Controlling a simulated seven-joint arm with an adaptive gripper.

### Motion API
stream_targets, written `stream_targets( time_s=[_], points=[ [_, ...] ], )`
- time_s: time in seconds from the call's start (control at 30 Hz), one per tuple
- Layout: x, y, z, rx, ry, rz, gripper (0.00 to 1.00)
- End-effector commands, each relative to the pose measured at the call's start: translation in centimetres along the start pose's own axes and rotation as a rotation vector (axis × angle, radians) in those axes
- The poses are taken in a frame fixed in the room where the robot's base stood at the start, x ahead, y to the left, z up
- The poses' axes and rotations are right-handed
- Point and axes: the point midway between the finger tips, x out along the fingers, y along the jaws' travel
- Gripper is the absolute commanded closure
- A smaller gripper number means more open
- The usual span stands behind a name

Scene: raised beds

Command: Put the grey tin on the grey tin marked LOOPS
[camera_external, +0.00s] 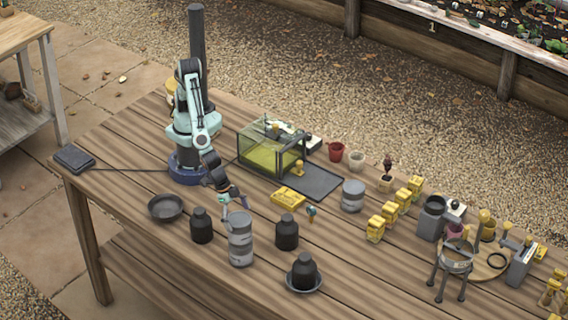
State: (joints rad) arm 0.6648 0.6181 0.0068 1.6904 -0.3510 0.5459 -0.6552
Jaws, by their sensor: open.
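Two grey ribbed tins stand one on the other near the front middle of the table, an upper tin (240,223) and a lower tin (241,252). The stack looks upright. Another grey tin (353,196) stands apart to the right, beyond the dark mat. I cannot read the word LOOPS on any tin. My gripper (235,205) is open, with its fingers just above or beside the rim of the upper tin. I cannot tell whether they touch it.
Dark jars stand left (202,227) and right (287,233) of the stack; another jar (304,272) sits in a dark dish. A dark bowl (166,208) is at left. A yellow block (288,197) and a glass tank (270,153) stand behind. Yellow items and metal apparatus crowd the right.

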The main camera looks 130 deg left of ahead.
Motion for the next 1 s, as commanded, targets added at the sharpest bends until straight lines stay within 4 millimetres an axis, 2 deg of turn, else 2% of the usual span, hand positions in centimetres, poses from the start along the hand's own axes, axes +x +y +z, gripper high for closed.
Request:
stream_targets(
  time_s=[0.4, 0.6, 0.77, 0.87, 0.97, 1.0],
  points=[
    [-8.9, 0.1, 0.0, 0.000, 0.002, 0.006, 0.00],
    [-11.3, 0.1, 0.0, 0.000, 0.002, 0.003, 0.00],
    [-11.8, -0.3, 0.0, 0.000, -0.001, 0.000, 0.00],
    [-12.4, -3.2, -0.4, 0.002, -0.026, -0.016, 0.00],
    [-13.9, -9.8, 0.0, 0.017, -0.087, -0.046, 0.00],
    [-14.6, -13.1, 0.8, 0.026, -0.121, -0.057, 0.00]
  ],
)
